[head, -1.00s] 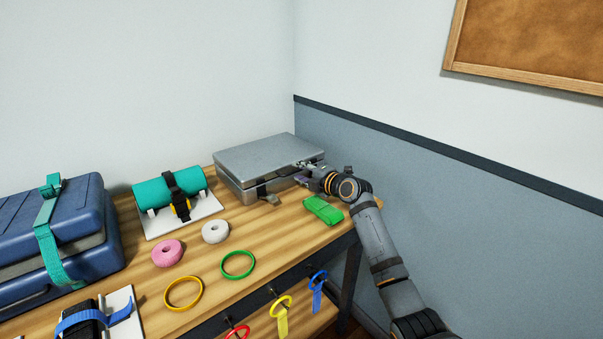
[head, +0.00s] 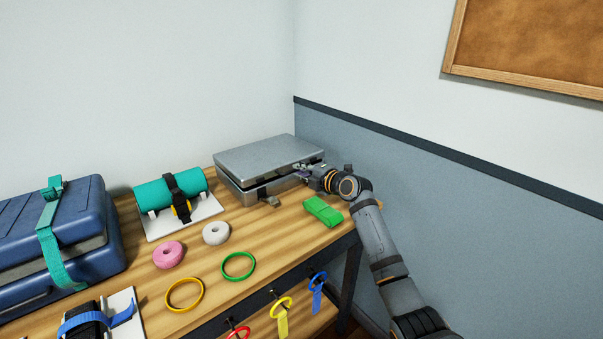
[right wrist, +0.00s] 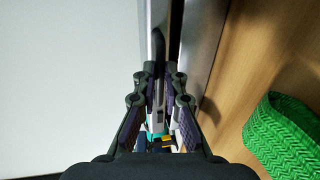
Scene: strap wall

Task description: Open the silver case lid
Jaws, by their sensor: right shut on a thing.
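The silver case (head: 268,158) stands at the back right of the wooden table, against the corner. Its lid is low, with a narrow dark gap between lid and base along the front right side. A small latch tab (head: 271,202) hangs at the front. My right gripper (head: 304,171) is at the case's right front edge, shut on the lid edge. In the right wrist view my fingers (right wrist: 159,100) are closed around the lid's rim (right wrist: 158,50), with the case base (right wrist: 203,35) to the right. The exact contact is partly hidden. My left gripper is not in view.
A folded green strap (head: 323,211) lies close below my right gripper. Tape rolls (head: 216,233) and rings (head: 238,265) lie on the table in front. A teal roll (head: 170,191) on a white stand is left of the case. The wall is close behind and right.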

